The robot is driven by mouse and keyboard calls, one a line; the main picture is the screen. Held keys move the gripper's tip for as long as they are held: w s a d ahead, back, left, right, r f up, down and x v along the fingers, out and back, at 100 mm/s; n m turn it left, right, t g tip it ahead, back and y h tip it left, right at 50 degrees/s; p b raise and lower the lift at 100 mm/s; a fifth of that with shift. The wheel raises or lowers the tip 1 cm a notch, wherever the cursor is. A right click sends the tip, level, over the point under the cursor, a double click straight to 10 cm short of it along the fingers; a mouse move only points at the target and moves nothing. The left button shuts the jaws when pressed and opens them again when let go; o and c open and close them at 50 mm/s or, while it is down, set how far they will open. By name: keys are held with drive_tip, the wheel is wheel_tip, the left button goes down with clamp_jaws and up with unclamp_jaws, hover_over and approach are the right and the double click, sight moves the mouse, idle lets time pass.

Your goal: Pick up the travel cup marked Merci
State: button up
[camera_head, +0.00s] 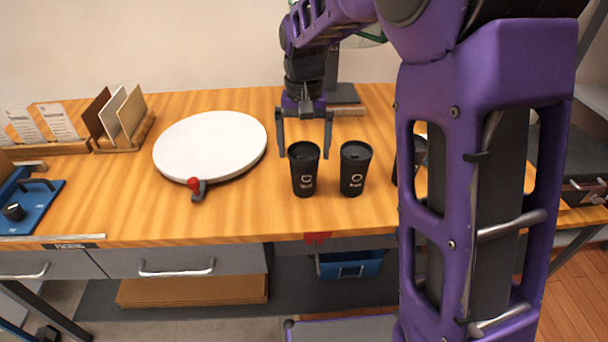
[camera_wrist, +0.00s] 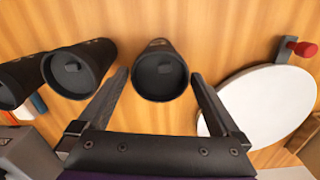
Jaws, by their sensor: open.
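Each has a small white mark and a word too small to read surely, so I cannot tell which says Merci. A third dark cup (camera_head: 419,158) is mostly hidden behind my arm. My gripper (camera_head: 304,152) is open, pointing down, with its fingers to either side of the left cup. In the wrist view, this cup (camera_wrist: 160,72) sits between the open fingertips, with no clear contact. The middle cup (camera_wrist: 78,70) is just outside one finger.
A round white plate (camera_head: 210,143) with a red-knobbed clamp (camera_head: 196,188) lies left of the cups. A card holder (camera_head: 122,122) and a blue device (camera_head: 28,207) are further left. The table front before the cups is clear.

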drive_tip(key=shift+f, duration=0.5)
drive_tip(key=c, duration=0.6)
